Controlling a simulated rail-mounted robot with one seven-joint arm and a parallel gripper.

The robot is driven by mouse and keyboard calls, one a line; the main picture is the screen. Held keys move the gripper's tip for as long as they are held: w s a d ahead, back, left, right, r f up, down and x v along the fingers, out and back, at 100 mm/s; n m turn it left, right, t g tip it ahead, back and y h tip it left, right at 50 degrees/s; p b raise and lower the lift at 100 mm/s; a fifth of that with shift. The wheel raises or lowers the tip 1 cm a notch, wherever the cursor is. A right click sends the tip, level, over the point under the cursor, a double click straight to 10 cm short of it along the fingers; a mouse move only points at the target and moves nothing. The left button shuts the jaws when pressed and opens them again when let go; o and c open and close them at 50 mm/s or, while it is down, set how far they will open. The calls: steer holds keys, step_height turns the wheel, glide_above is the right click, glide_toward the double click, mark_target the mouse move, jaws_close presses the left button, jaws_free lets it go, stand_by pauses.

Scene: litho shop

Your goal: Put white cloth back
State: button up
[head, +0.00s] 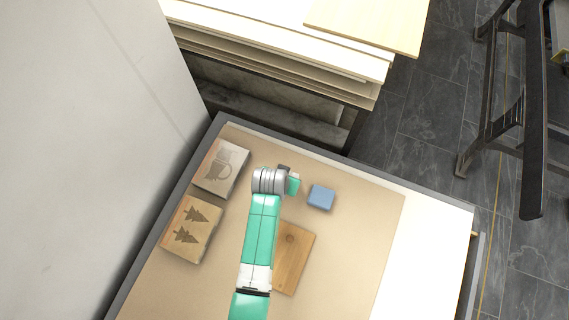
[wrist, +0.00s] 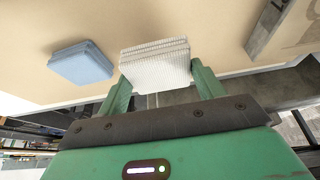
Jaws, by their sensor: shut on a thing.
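My gripper (wrist: 160,78) is shut on the white cloth (wrist: 155,62), a folded, ribbed stack held between its two green fingers. In the head view my gripper (head: 290,184) is over the tan table mat, and I cannot make out the white cloth there behind the wrist. How far the cloth is above the mat is hard to tell. A folded blue cloth (head: 321,197) lies on the mat just right of my gripper, apart from it. The blue cloth also shows in the wrist view (wrist: 82,63), left of the white cloth.
A grey stone with a jug picture (head: 220,168) and a tan one with tree pictures (head: 188,230) lie along the mat's left side. A wooden board (head: 293,258) lies partly under my arm. The mat's right side (head: 365,235) is clear. Stacked boards (head: 290,45) stand beyond the table.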

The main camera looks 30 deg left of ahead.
step_height(320, 180, down, 4)
steer(key=shift+f+b, duration=0.1)
steer(key=shift+b, duration=0.3)
steer(key=o, duration=0.9)
steer(key=shift+f, duration=0.1)
steer(key=shift+o, duration=0.2)
steer(key=shift+r, duration=0.35)
steer(key=p+v, duration=0.2)
steer(key=v, duration=0.9)
steer(key=shift+s+r+p, duration=0.15)
steer(key=shift+r+p, duration=0.15)
steer(key=shift+r, duration=0.05)
